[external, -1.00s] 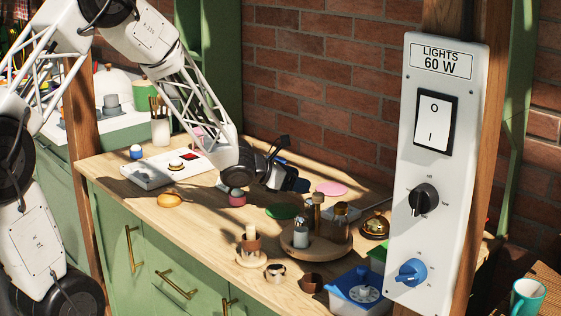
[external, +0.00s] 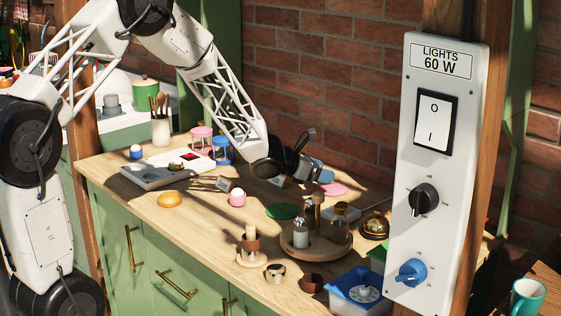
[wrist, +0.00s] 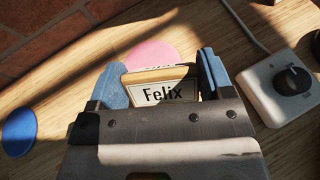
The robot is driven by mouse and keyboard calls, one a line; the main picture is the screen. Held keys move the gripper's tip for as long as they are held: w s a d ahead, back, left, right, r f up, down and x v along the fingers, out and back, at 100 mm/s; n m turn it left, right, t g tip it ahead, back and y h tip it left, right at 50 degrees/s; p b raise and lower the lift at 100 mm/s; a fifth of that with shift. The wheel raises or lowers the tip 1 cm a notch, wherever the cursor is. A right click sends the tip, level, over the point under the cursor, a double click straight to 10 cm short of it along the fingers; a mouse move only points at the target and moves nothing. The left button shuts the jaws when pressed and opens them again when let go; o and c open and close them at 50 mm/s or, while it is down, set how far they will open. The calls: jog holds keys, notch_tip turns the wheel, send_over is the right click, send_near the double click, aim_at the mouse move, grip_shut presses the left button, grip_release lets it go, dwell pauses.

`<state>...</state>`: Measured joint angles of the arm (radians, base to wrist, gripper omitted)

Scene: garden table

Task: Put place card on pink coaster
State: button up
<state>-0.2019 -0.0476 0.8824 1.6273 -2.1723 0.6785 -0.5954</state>
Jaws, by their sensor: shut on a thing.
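The place card (wrist: 165,92), white with "Felix" in black and a wooden strip along its edge, is between the blue fingers of my gripper (wrist: 158,78) in the wrist view. My gripper is shut on it. The pink coaster (wrist: 152,53) shows just beyond the card, which covers part of its near edge. In the external view my gripper (external: 320,173) is close to the pink coaster (external: 335,189), at its upper left. The held card cannot be made out there, and its height over the coaster is unclear.
A white box with a black dial (wrist: 285,86) is right of my gripper in the wrist view; a blue coaster (wrist: 18,131) lies left. A green coaster (external: 282,211), a round wooden tray with jars (external: 300,253) and a pink cup-like item (external: 237,198) stand nearer the front.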

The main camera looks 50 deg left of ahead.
aim_at(327, 189)
jog(key=shift+w+a+f, duration=0.1)
jog(key=shift+w+a, duration=0.05)
jog(key=shift+w, duration=1.15)
jog(key=shift+w+a+f, duration=0.1)
jog(key=shift+w, duration=1.15)
jog(key=shift+f, duration=0.1)
jog(key=shift+f, duration=1.65)
jog(key=shift+f, duration=0.15)
jog(key=o, duration=0.9)
jog(key=shift+s+a+r, duration=0.2)
jog(key=shift+s+r, duration=0.2)
jog(key=shift+s, duration=0.1)
jog(key=shift+v, duration=5.45)
